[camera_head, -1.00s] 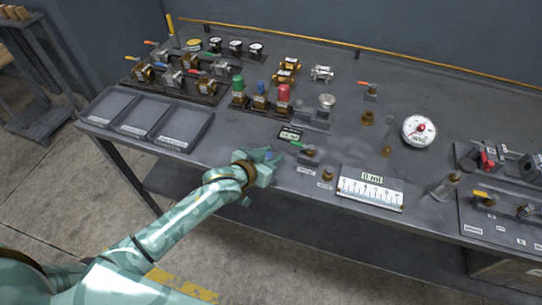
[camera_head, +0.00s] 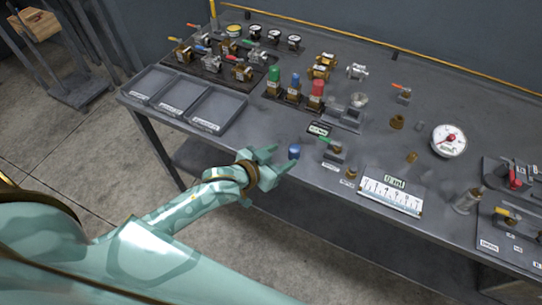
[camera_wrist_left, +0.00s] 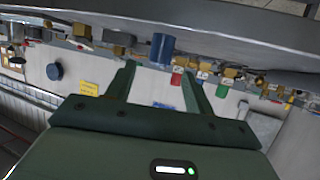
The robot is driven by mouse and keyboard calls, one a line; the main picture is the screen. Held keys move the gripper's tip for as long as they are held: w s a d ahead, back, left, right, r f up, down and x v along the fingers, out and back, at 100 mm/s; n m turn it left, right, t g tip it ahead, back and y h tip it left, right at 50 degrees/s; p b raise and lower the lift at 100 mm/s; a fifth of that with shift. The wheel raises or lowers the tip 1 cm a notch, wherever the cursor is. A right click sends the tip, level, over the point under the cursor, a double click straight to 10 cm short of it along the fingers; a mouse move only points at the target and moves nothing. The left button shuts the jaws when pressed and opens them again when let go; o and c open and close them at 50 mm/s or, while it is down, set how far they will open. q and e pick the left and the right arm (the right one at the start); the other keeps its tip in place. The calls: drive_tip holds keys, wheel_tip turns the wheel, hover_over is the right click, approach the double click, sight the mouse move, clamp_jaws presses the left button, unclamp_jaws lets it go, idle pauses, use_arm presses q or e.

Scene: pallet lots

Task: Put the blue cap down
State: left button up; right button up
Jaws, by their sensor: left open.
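A small blue cap (camera_head: 294,151) stands on the grey table (camera_head: 230,148) near its front edge. It also shows as a blue cylinder in the left wrist view (camera_wrist_left: 162,47), just beyond the fingertips. My left gripper (camera_head: 281,158) is open and empty at the table's front edge, its fingers pointing at the cap with a small gap between. The open fingers also show in the left wrist view (camera_wrist_left: 160,73). My right gripper is not in view.
Behind the cap stand green (camera_head: 273,79), blue (camera_head: 295,84) and red (camera_head: 317,91) capped pieces. A small valve with a green handle (camera_head: 331,147) is close to the cap's right. Empty grey trays (camera_head: 215,109) are at left.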

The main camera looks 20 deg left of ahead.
use_arm(q)
drive_tip(key=v, duration=0.3)
drive_tip(key=shift+s+a+r+p, duration=0.15)
drive_tip(key=shift+s+p, duration=0.15)
drive_tip(key=s+a+f+g+y, duration=0.2)
drive_tip(key=s+f, duration=0.4)
drive_tip(key=f, duration=0.6)
drive_tip(key=s+a+f+g+y, duration=0.1)
drive_tip(key=s+f+g, duration=0.35)
drive_tip(key=f, duration=0.75)
drive_tip(key=s+a+f+g, duration=0.1)
drive_tip(key=s+f, duration=0.3)
drive_tip(key=s, duration=0.6)
drive_tip(key=s+a+f+g+y, duration=0.1)
drive_tip(key=s+f, duration=0.4)
drive_tip(key=s, duration=0.5)
drive_tip(key=s+a+f+g, duration=0.1)
drive_tip(key=s+f+g, duration=0.2)
drive_tip(key=s, duration=0.7)
wheel_tip(320, 180, down, 2)
drive_tip(key=shift+a+f+y, duration=0.15)
drive_tip(key=shift+a+y, duration=0.15)
